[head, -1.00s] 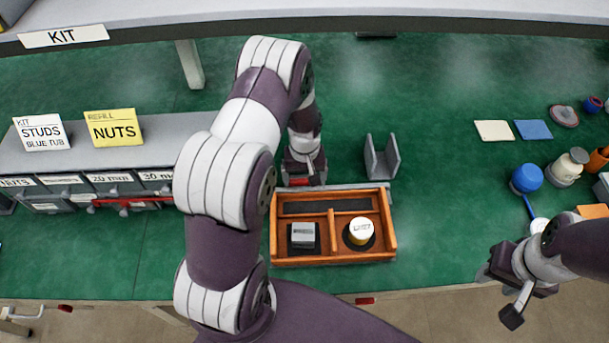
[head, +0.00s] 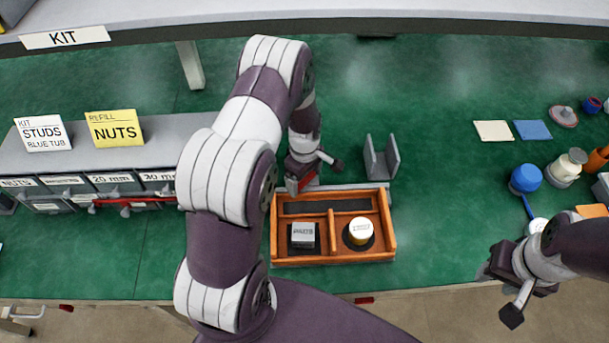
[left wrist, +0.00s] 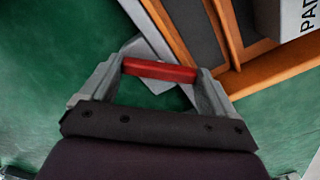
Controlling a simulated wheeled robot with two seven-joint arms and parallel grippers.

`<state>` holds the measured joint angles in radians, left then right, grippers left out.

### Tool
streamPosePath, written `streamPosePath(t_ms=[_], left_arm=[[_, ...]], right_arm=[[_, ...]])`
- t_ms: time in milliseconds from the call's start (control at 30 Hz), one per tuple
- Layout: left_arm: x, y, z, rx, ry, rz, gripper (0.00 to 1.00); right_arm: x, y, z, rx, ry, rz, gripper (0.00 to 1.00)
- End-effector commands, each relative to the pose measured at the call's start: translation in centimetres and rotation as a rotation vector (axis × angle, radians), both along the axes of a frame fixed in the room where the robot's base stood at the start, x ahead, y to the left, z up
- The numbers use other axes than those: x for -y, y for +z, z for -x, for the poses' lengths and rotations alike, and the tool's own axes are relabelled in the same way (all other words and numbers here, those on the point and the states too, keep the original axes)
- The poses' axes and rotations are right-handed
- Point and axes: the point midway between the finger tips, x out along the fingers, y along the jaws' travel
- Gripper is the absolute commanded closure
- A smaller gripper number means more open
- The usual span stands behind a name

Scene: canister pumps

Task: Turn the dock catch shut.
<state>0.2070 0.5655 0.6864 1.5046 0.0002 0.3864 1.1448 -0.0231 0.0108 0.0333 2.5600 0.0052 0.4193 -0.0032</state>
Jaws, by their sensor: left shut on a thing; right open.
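The dock catch is a red bar (head: 304,183) at the back left corner of the wooden tray (head: 333,260). It sits at a slant in the head view. My left gripper (head: 312,174) is shut on it; in the left wrist view the red catch (left wrist: 160,71) spans between the two grey fingers. The dock's grey edge (left wrist: 145,38) shows just beyond it, beside the tray's wooden wall (left wrist: 170,32). The catch's pivot is hidden. My right gripper (head: 499,293) is open and empty, over the table's front edge at the right.
The tray holds a grey block (head: 303,235) and a white-topped round canister (head: 360,231). A grey upright bracket (head: 381,158) stands behind it. Labelled drawers (head: 115,183) are at the left, pump parts (head: 526,178) at the right. Green mat between is clear.

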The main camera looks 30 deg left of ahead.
Motion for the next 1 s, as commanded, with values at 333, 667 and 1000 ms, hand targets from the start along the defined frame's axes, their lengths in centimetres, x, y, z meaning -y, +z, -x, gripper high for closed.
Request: streamPosePath(t_ms=[333,667,1000], left_arm=[[-0.05,0.14,-0.15,0.004,0.323,-0.001,0.41],[-0.06,0.17,-0.21,0.006,0.589,-0.001,0.41],[-0.07,0.19,-0.24,0.007,0.745,-0.001,0.41]], right_arm=[[0.00,0.20,0.00,0.000,0.000,0.000,0.57],[0.00,0.30,0.00,0.000,0.000,0.000,0.57],[0.00,0.35,0.00,0.000,0.000,0.000,0.57]])
